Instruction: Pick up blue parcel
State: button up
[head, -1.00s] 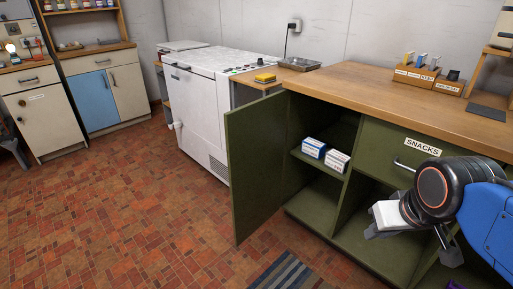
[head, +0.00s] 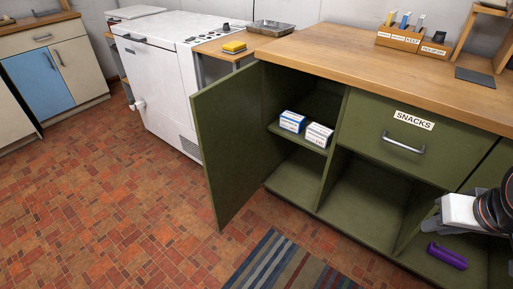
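A small blue and white box (head: 292,121), the likely blue parcel, sits on the shelf inside the open green cabinet. A white box with a darker label (head: 318,135) stands right beside it. My gripper (head: 455,218) is at the right edge of the head view, well to the right of both boxes, in front of the cabinet's right part. Only its pale body and one grey finger show; the rest is cut off by the frame, so its opening cannot be told.
The green cabinet door (head: 228,145) stands open to the left of the shelf. A drawer labelled SNACKS (head: 404,146) is shut. A purple object (head: 447,256) lies in the lower right compartment. A striped mat (head: 285,268) lies on the floor; the floor at left is clear.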

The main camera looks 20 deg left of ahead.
aim_at(294, 123)
jog(key=j+z, duration=0.25)
jog(key=j, duration=0.45)
jog(key=j+z, duration=0.2)
jog(key=j, duration=0.55)
jog(key=k+j+z, duration=0.1)
jog(key=j+z, duration=0.15)
jog(key=j, duration=0.4)
jog(key=k+j, duration=0.1)
jog(key=j, duration=0.9)
jog(key=k+j, duration=0.15)
jog(key=j, duration=0.9)
jog(key=i+l, duration=0.1)
jog(key=l, duration=0.5)
jog(key=i+l, duration=0.15)
jog(key=l, duration=0.15)
